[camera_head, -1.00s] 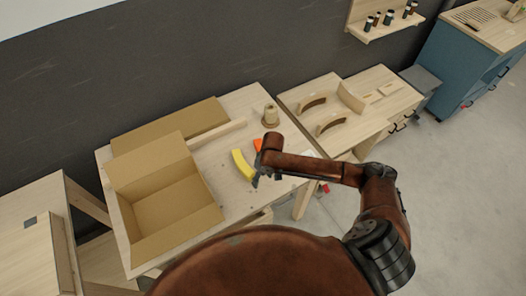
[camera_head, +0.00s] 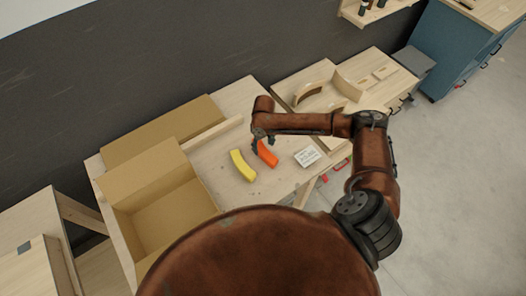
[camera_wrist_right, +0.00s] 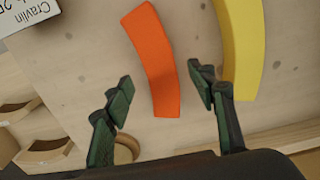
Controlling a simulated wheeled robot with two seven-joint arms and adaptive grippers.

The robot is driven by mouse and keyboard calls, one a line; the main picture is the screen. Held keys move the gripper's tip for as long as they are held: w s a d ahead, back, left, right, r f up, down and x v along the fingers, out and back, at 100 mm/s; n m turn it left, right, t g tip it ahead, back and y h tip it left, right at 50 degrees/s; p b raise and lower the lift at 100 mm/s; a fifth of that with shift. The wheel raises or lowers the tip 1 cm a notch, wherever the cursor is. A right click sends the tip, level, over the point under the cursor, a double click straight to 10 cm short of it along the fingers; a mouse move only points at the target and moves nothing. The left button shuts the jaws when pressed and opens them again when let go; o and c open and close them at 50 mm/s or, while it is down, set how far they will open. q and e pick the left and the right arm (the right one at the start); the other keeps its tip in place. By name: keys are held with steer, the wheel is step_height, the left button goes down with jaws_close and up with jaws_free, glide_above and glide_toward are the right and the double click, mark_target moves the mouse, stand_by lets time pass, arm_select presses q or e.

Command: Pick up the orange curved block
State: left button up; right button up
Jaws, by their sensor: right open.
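The orange curved block (camera_head: 267,153) lies on the light wooden table, just beside the yellow curved block (camera_head: 242,165). In the right wrist view the orange block (camera_wrist_right: 153,62) runs lengthwise between the two fingers, with the yellow block (camera_wrist_right: 242,45) to its right. My right gripper (camera_head: 257,146) is over the table at the orange block's upper left end and partly covers it. In the wrist view my right gripper (camera_wrist_right: 160,80) is open, its fingers on either side of the orange block and not closed on it. My left gripper is not in view.
An open cardboard box (camera_head: 126,212) stands left of the blocks on the table (camera_head: 218,173). A small white printed box (camera_head: 307,157) lies to the right; it also shows in the wrist view (camera_wrist_right: 22,12). Wooden curved forms (camera_head: 309,93) sit on a neighbouring bench.

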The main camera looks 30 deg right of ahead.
mark_target(264, 150)
step_height(264, 150, down, 4)
steer(key=shift+r, duration=0.1)
steer(key=shift+f, duration=0.45)
steer(key=c, duration=1.3)
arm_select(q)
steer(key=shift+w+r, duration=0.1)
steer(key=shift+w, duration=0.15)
arm_select(e)
steer(key=shift+c, duration=0.3)
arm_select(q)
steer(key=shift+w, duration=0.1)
